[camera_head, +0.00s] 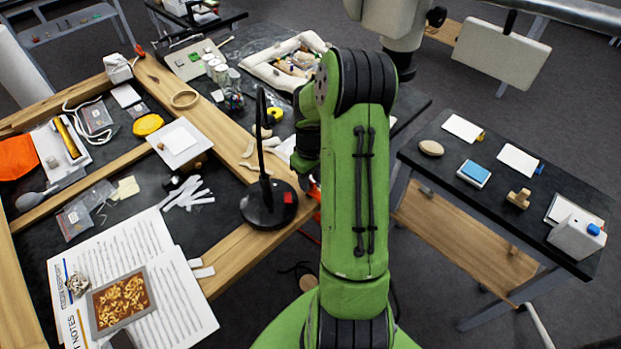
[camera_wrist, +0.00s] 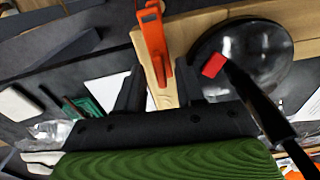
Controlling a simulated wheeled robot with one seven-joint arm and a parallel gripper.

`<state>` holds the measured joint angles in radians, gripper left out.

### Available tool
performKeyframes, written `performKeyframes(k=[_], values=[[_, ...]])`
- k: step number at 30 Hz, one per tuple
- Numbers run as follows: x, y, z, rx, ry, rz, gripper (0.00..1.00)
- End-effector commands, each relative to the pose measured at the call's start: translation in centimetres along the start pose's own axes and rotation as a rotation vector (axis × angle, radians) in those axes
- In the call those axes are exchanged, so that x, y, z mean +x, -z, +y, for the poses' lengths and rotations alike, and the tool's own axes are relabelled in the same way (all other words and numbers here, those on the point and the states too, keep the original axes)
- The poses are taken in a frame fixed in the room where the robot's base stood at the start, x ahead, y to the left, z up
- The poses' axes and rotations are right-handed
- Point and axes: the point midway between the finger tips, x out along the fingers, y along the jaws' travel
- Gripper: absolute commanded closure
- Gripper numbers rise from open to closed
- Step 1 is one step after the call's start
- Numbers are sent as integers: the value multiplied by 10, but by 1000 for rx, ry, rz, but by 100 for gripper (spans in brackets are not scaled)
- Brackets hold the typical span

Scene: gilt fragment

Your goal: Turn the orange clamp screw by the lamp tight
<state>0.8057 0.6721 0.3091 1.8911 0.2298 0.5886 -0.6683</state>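The orange clamp (camera_wrist: 152,42) shows in the wrist view on the wooden frame edge, beside the lamp's round black base. I cannot clearly tell its screw from its body. In the head view only a bit of orange (camera_head: 316,194) shows beside my arm. The black lamp (camera_head: 266,207) stands on the frame corner, with a red switch on its base; its base (camera_wrist: 262,48) also shows in the wrist view. My gripper (camera_wrist: 160,88) has its two dark fingers apart, one on each side of the clamp's lower end in the picture. No contact is visible. In the head view my arm mostly hides the gripper.
The lamp's dark stem (camera_wrist: 262,108) rises close to the right of my gripper. White strips (camera_head: 186,193), printed sheets (camera_head: 182,303) and a framed gilt panel (camera_head: 121,303) lie to the left. A separate black side table (camera_head: 450,190) stands at right.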

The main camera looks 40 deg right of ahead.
Motion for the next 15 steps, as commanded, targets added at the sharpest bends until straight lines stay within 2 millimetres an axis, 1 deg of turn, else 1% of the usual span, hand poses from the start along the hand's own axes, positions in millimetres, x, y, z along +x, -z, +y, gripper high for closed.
performKeyframes(k=[5,6,13,15], values=[[0,0,0,0,0,0,63],[0,0,0,0,0,0,64],[0,0,0,0,0,0,100],[0,0,0,0,0,0,100]])
